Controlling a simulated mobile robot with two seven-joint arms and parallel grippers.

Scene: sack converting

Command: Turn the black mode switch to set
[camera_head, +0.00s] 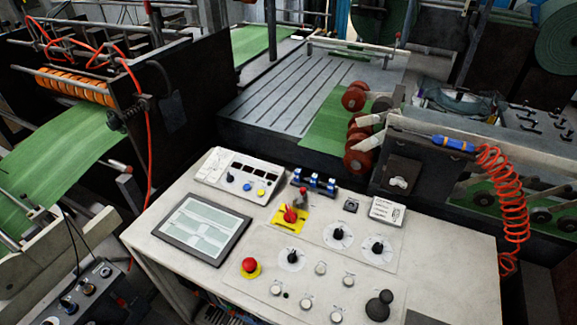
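Three black rotary switches on round white dials stand on the light control desk: one at the upper middle (338,234), one to its right (377,248) and one lower left of these (292,257). The dial markings are too small to read, so I cannot tell which is the mode switch or where it points. Neither of my grippers shows in the head view.
A red mushroom button (249,265) on yellow and a red rotary handle (290,215) on a yellow plate stand nearby. A tilted screen (205,229) lies at the left, a black double knob (379,306) at the front right. A coiled red hose (503,195) hangs at the right.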

